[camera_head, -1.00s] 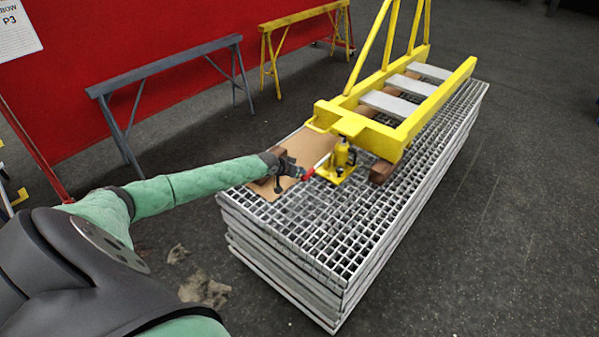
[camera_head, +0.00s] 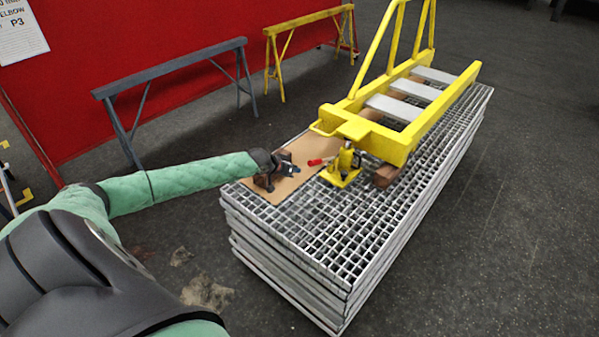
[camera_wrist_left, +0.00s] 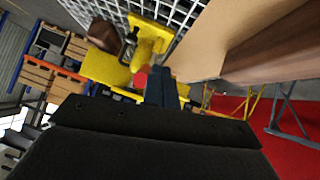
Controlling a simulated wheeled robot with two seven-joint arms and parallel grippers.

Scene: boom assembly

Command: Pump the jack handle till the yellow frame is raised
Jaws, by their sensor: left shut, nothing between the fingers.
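The yellow bottle jack (camera_head: 345,164) stands on the grating under the near end of the yellow frame (camera_head: 400,137). Its handle (camera_head: 316,162) has a red tip and points left toward my left gripper. My left gripper (camera_head: 294,169) is shut and empty, just left of the red tip, with a small gap between them. In the left wrist view, the shut fingers (camera_wrist_left: 162,84) are beside the red handle tip (camera_wrist_left: 140,80), with the jack (camera_wrist_left: 150,38) beyond. The frame's near end rests over the jack; contact at the jack's top is hidden. My right gripper is out of view.
The stacked grating (camera_head: 300,232) carries everything. A brown block (camera_head: 386,175) sits under the frame, and a cardboard sheet (camera_head: 262,192) lies beneath my gripper. A grey trestle (camera_head: 170,68) and a yellow trestle (camera_head: 305,20) stand behind by the red wall.

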